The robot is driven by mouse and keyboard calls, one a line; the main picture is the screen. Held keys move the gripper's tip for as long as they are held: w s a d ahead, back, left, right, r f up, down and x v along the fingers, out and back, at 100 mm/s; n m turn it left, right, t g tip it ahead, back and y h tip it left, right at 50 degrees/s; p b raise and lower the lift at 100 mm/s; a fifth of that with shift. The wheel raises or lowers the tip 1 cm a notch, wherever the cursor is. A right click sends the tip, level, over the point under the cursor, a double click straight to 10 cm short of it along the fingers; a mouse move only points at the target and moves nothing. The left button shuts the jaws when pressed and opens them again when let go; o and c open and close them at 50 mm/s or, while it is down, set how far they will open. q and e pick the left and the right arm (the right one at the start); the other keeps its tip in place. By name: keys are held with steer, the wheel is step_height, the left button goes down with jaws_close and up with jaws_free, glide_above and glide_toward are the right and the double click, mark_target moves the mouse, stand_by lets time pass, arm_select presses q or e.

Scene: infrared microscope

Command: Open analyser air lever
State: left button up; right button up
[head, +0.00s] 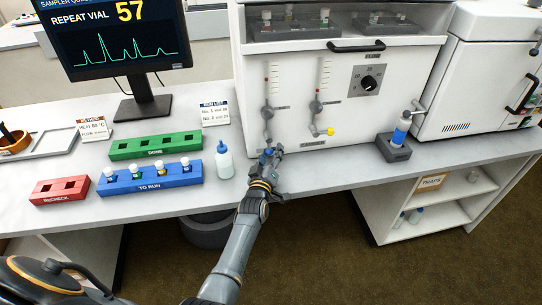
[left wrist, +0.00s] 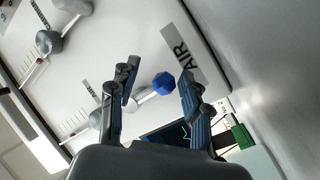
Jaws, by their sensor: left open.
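The analyser's air lever is a grey valve (head: 267,112) on the left of the white front panel. Its pale stem ends in a blue knob (left wrist: 163,83), beside a label reading AIR (left wrist: 178,50) in the left wrist view. My left gripper (head: 268,157) is at the panel's lower left, just below the valve. In the left wrist view its fingers (left wrist: 156,77) are open, with the blue knob between them and no clear grip on it. In the head view the gripper largely covers the knob. My right gripper is not in view.
A second valve (head: 316,107) with a yellow knob (head: 330,131) is to the right on the panel. A squeeze bottle (head: 224,160) stands close left of my gripper. A blue rack with vials (head: 150,180) and a green rack (head: 155,146) stand farther left.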

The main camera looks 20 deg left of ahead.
arm_select(q)
steer(key=shift+c, duration=0.2)
jaws_close()
steer(key=shift+a+r+m+p, duration=0.2)
steer(key=shift+r+m+p, duration=0.25)
steer(key=shift+p, duration=0.45)
steer(key=shift+s+a+f+m+g+p, duration=0.15)
steer(key=shift+a+f+m+g+p, duration=0.1)
steer(key=shift+m+g+p, duration=0.25)
steer(key=shift+f, duration=0.15)
jaws_free()
steer(key=shift+o, duration=0.2)
steer(key=shift+s, duration=0.15)
